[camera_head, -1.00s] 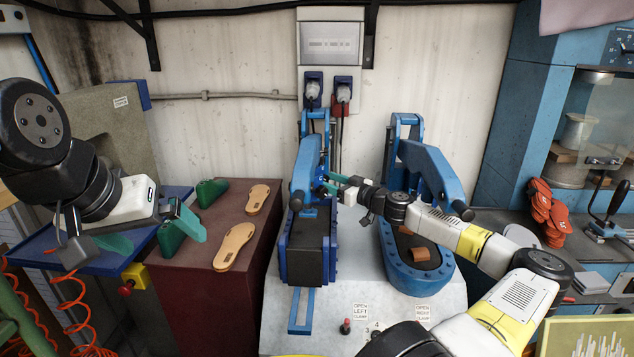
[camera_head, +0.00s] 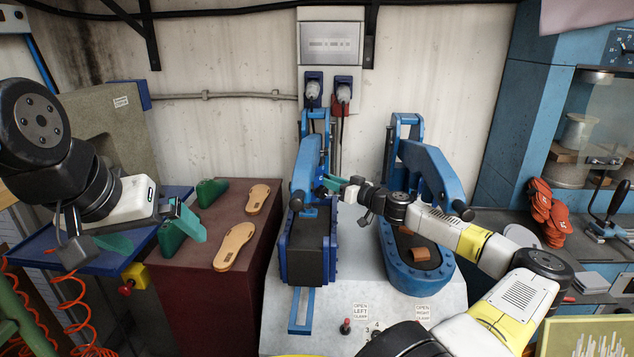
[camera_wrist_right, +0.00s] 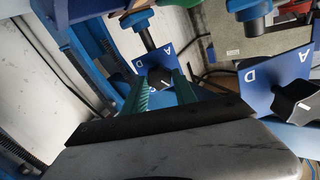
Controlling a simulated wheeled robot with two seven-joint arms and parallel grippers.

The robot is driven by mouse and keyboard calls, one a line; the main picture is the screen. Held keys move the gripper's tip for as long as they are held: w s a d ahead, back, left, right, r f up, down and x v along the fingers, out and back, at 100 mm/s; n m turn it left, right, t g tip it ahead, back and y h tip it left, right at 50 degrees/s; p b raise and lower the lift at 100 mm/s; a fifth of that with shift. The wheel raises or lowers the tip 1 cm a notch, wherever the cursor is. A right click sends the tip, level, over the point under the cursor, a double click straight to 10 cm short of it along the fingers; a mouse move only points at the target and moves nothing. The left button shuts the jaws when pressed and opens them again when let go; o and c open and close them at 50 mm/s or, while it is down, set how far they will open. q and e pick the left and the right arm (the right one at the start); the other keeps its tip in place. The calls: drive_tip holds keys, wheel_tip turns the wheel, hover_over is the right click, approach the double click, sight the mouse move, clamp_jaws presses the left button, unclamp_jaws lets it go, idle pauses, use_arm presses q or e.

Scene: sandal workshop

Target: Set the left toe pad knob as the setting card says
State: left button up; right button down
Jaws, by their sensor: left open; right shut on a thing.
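The left press (camera_head: 308,245) is blue with a dark block. My right gripper (camera_head: 326,183) reaches its upper part from the right. In the right wrist view, its green fingers (camera_wrist_right: 161,92) are shut on a dark knob (camera_wrist_right: 160,76) in front of a blue plate (camera_wrist_right: 145,66) lettered A and D. The fingers hide part of the knob, and its pointer setting cannot be read. A second A and D plate (camera_wrist_right: 272,84) with a dark knob (camera_wrist_right: 302,92) stands to the right, apart from the gripper. My left gripper (camera_head: 150,232) is open at the left. I cannot identify a readable setting card.
The right press (camera_head: 418,272) stands close beside my right arm, with a brown piece (camera_head: 426,257) on it. Two tan soles (camera_head: 234,246) and a green form (camera_head: 211,192) lie on the dark red cabinet (camera_head: 200,290). A red-tipped switch (camera_head: 346,326) is at the front.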

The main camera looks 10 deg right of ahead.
drive_tip(key=shift+w+d+f+m, duration=0.1)
drive_tip(key=shift+d+m, duration=0.05)
drive_tip(key=shift+m, duration=3.75)
drive_tip(key=shift+d+f+m, duration=0.1)
drive_tip(key=shift+m, duration=3.8)
drive_tip(key=c, duration=1)
unclamp_jaws()
drive_tip(key=v, duration=0.7)
drive_tip(key=shift+s+d, duration=0.2)
drive_tip(key=shift+s, duration=0.15)
